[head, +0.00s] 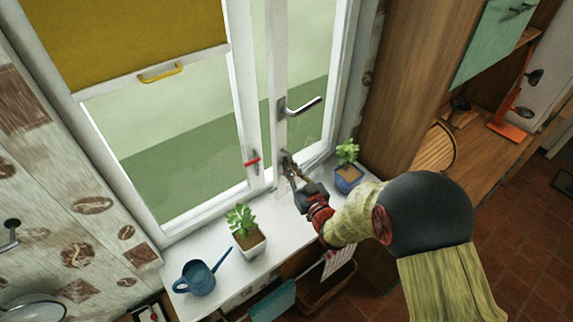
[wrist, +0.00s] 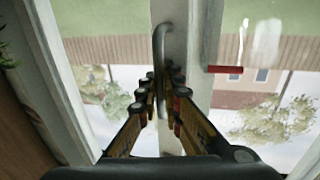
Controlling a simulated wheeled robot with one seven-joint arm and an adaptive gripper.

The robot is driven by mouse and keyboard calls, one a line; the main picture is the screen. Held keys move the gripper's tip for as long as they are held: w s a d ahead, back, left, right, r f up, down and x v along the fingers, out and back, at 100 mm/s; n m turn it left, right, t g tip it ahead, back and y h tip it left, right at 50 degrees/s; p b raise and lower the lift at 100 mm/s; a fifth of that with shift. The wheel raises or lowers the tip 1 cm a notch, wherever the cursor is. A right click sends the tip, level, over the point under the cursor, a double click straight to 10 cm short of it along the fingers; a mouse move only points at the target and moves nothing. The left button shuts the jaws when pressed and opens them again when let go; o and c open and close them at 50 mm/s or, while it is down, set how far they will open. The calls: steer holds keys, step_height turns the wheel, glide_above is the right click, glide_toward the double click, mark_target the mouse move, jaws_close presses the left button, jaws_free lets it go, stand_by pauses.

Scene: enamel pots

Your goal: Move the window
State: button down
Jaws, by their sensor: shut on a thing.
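The window has white frames and glass panes. Its right sash (head: 277,125) carries a grey lever handle (head: 301,107) pointing right. My gripper (head: 289,170) is low at this sash, below the lever. In the wrist view, the fingers of my gripper (wrist: 160,85) are closed around a slim grey metal handle (wrist: 158,42) on the white frame. The fingers hide part of this handle. I cannot tell whether the right sash is ajar. A red handle (head: 252,161) is on the left sash; it also shows in the wrist view (wrist: 225,70).
The white sill holds a blue watering can (head: 197,279), a plant in a white pot (head: 250,245) and a plant in a blue pot (head: 349,180) close beside my gripper. A yellow blind (head: 130,40) covers the upper left pane. A wooden cabinet (head: 405,85) stands at right.

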steer(key=c, duration=2.3)
jaws_free()
steer(key=v, duration=1.2)
